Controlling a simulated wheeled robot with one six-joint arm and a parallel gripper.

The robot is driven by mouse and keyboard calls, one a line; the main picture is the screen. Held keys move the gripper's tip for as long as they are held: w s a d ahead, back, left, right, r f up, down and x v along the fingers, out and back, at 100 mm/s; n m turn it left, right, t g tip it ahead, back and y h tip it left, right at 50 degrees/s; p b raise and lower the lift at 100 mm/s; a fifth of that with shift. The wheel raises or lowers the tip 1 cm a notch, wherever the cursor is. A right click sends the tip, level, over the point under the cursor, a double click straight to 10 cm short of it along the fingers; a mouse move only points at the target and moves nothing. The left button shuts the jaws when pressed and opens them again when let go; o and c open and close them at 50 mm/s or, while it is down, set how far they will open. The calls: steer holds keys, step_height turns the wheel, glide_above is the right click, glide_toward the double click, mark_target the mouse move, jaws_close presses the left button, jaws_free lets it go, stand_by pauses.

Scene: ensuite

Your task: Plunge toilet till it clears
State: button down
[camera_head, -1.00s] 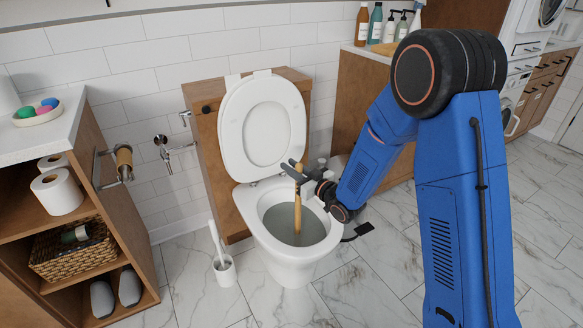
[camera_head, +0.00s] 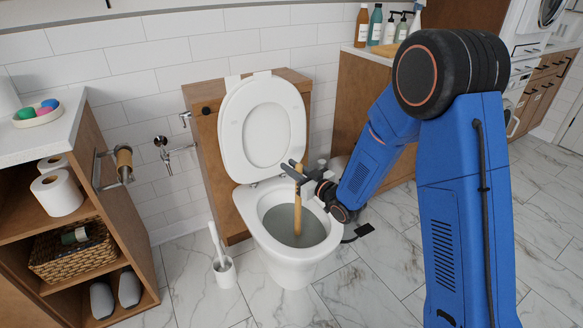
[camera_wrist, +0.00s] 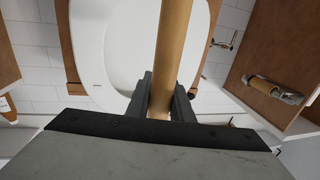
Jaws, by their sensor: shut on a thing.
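The white toilet (camera_head: 291,262) stands against the tiled wall with its lid and seat (camera_head: 262,130) raised. Greyish murky water (camera_head: 285,222) shows in the bowl. My gripper (camera_head: 298,175) is over the bowl and shut on the wooden handle of the plunger (camera_head: 298,205). The handle is near upright, tilted slightly, and its lower end goes down into the water, so the plunger's head is hidden. In the wrist view the handle (camera_wrist: 172,50) runs between the two dark fingers (camera_wrist: 160,95), with the toilet's white seat or lid (camera_wrist: 115,45) behind it.
A toilet brush in a white holder (camera_head: 225,272) stands on the floor left of the toilet. A wooden shelf unit (camera_head: 115,235) with paper rolls and a basket is at left. A wooden cabinet (camera_head: 350,105) with bottles is behind my arm.

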steer(key=shift+f, duration=0.25)
steer(key=shift+r, duration=0.45)
stand_by(0.4)
steer(key=shift+f, duration=0.45)
stand_by(0.4)
steer(key=shift+r, duration=0.25)
steer(key=shift+r, duration=0.3)
stand_by(0.4)
step_height(320, 180, up, 12)
stand_by(1.2)
stand_by(1.8)
